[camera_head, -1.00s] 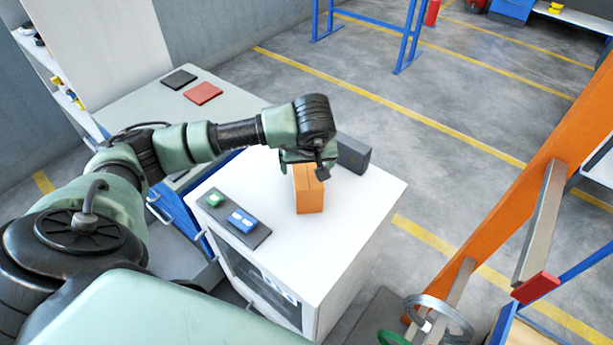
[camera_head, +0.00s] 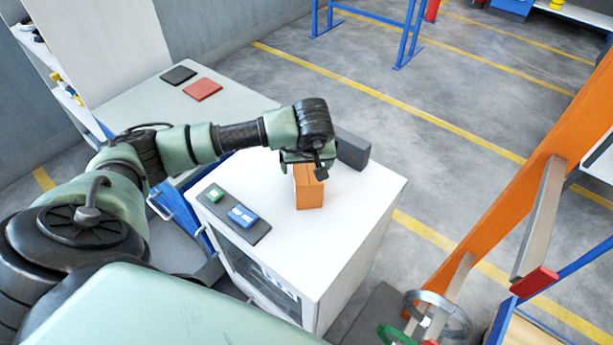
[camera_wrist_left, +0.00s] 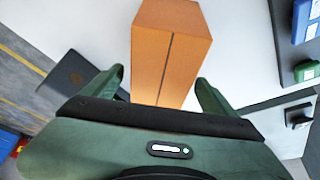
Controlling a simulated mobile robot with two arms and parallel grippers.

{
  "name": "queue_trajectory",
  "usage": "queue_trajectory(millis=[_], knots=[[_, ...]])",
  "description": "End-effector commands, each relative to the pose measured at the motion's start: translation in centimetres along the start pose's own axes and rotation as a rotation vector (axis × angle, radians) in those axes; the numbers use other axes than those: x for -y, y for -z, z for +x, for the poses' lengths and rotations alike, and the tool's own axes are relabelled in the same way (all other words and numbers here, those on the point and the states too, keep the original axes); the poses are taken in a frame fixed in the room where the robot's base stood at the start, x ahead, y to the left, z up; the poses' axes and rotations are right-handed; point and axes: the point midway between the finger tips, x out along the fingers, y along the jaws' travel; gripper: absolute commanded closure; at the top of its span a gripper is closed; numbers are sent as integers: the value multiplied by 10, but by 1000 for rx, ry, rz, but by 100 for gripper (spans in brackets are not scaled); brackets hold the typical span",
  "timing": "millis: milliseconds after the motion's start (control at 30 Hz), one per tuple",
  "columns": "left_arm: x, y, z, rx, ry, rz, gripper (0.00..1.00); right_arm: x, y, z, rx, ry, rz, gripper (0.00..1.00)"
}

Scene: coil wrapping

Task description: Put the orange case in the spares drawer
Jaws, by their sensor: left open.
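The orange case (camera_head: 310,190) stands upright on the white top of a cabinet (camera_head: 340,235). In the left wrist view the case (camera_wrist_left: 170,45) sits between the two green fingers of the left gripper (camera_wrist_left: 160,85), which are apart. A gap shows beside the case, and I cannot tell if either finger touches it. My right gripper is not visible.
A dark grey block (camera_head: 352,150) stands behind the case. A dark tray (camera_head: 233,216) with a green and a blue item lies at the cabinet's left. A bench (camera_head: 150,110) with a black and a red pad stands beyond. An orange post (camera_head: 500,220) rises at right.

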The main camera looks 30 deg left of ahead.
Motion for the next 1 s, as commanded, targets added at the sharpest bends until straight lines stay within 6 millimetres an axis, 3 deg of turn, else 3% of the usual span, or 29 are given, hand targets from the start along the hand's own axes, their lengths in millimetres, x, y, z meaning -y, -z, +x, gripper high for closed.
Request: queue_trajectory(millis=[433, 733, 1000], knots=[[0, -1, 1, 0, 0, 0, 16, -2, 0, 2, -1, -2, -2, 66], [0, -1, 1, 0, 0, 0, 99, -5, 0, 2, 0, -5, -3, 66], [0, 1, 0, -2, -2, -1, 100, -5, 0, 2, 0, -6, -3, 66]])
